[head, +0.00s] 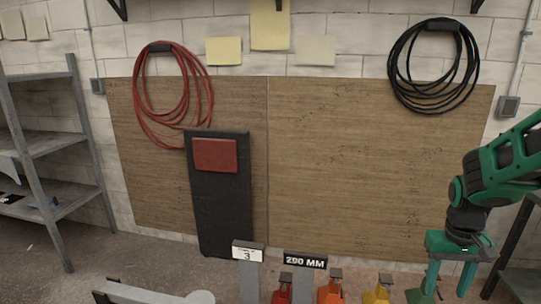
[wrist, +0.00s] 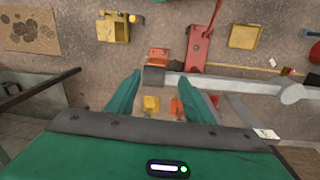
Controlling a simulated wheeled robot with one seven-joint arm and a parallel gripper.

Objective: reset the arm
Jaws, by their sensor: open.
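My gripper (head: 450,280) is at the right of the head view, at the end of my green and black arm, pointing down. Its two green fingers are apart, with nothing seen between them. In the wrist view my gripper (wrist: 162,88) shows both fingers spread over the bench area, and small yellow and orange parts show below, between and near them. Whether the fingers touch anything below is not clear from these views.
A row of red (head: 283,288), orange (head: 330,290) and yellow (head: 378,290) clamp-like parts stands along the bottom, near a "290 MM" label (head: 305,261). A dark padded panel (head: 222,210) leans on the wooden board (head: 350,170). Grey shelving (head: 55,190) stands left.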

